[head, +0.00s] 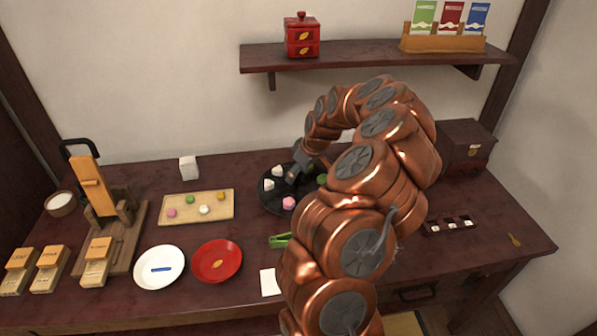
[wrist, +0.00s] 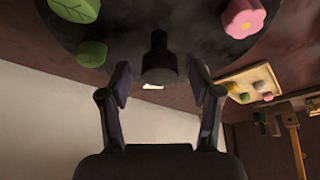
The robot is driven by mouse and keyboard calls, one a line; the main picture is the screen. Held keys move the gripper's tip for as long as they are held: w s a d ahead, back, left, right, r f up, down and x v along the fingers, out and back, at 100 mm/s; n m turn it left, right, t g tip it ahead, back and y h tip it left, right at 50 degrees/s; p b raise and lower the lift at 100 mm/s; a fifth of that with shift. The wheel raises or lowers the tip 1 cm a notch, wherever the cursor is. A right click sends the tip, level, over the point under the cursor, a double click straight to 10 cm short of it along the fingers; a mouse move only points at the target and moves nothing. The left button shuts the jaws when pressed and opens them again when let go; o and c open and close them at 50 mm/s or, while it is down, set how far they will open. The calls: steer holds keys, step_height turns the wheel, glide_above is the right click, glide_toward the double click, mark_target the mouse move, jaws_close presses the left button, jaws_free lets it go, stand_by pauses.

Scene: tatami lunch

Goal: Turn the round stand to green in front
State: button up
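The round stand (head: 267,203) is a dark disc on the table, partly hidden behind my arm. A pink flower-shaped sweet (head: 289,203) is at its front, white sweets (head: 269,184) are at its left and back, and a green sweet (head: 322,179) shows at its right beside my arm.
A wooden tray of sweets (head: 184,219) lies left of the stand. Green tongs (head: 279,240), a red plate (head: 217,262) and a white plate (head: 145,272) lie in front. A dark box (head: 467,146) stands at right. A shelf (head: 350,56) hangs above.

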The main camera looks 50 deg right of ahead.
jaws_close()
stand_by(0.3)
steer(key=shift+d, duration=0.15)
